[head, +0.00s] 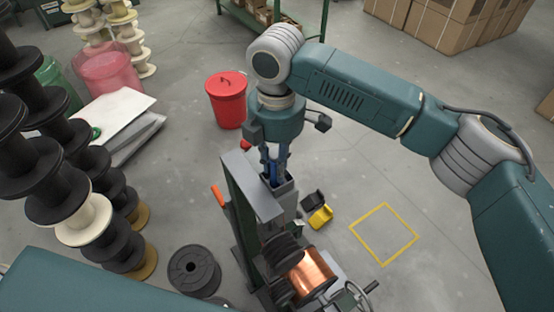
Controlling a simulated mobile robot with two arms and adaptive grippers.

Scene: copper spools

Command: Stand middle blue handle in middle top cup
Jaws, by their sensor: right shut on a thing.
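My right gripper (275,168) points down over the top of the green and grey machine stand. It is shut on a blue handle (272,154), which shows only as narrow blue parts between the dark fingers. The handle looks roughly upright. Just below is a grey, box-like cup (285,190) at the top of the stand. The handle's lower end is hidden, so I cannot tell whether it is inside the cup or above it. My left gripper is not in view.
An orange handle (218,196) sticks out left of the stand. A copper spool (311,275) sits at its front. A black spool (193,270) lies on the floor. A red bin (227,100) stands behind. Spool stacks fill the left. The floor at right is mostly clear.

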